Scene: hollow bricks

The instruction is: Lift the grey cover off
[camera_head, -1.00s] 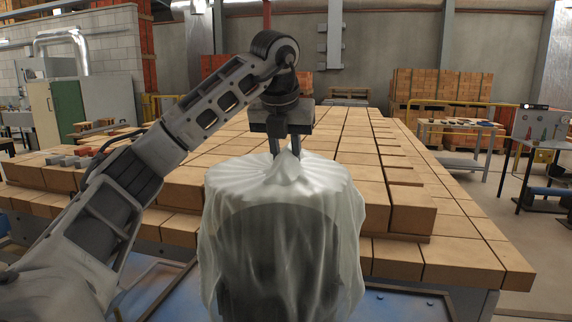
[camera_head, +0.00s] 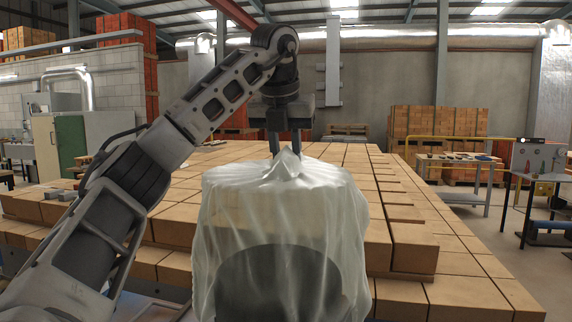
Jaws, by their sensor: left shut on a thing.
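The cover (camera_head: 285,205) is a thin, pale grey, translucent cloth in the middle of the head view. It hangs in folds and rises to a peak at its top. My left gripper (camera_head: 286,143) points down from above and is shut on the cloth at that peak. A dark rounded shape (camera_head: 278,285) shows below and through the cloth; what it is I cannot tell. The lower edge of the cover runs out of the picture. My right gripper is not in view.
A broad layer of tan bricks (camera_head: 405,250) spreads behind and beside the cover. A work table (camera_head: 458,163) and a yellow rail stand at the right. Stacked brick pallets (camera_head: 440,125) stand at the back.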

